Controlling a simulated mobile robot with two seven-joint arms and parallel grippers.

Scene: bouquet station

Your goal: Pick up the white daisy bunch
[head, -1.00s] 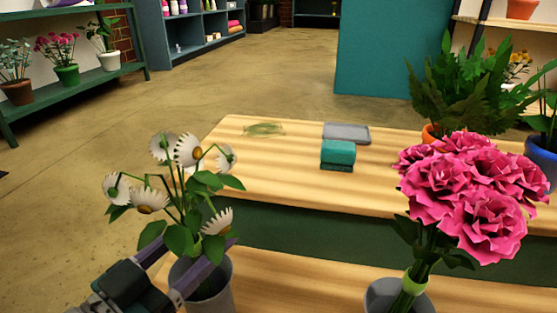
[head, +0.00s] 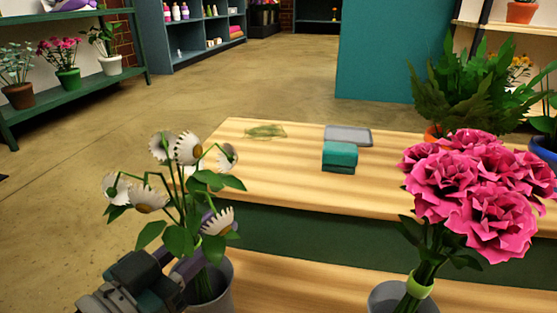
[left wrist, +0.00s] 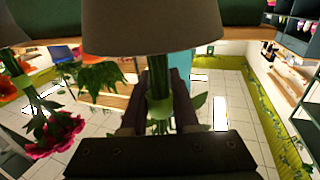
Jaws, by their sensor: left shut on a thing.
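The white daisy bunch (head: 188,150) stands upright in a grey bucket (head: 222,284) at lower left in the head view. My left gripper (head: 192,256) is shut on its stems just above the bucket rim. The left wrist view, which looks upside down, shows the stems and a green band (left wrist: 159,108) between my fingers, with the bucket (left wrist: 152,28) above. The flower heads are mostly hidden there. My right gripper is not in view.
A pink carnation bunch (head: 475,190) stands in another grey bucket (head: 388,297) to the right. A teal block (head: 340,157) and a grey tray (head: 348,135) lie on the wooden bench (head: 290,185). Potted ferns (head: 470,85) stand at the back right.

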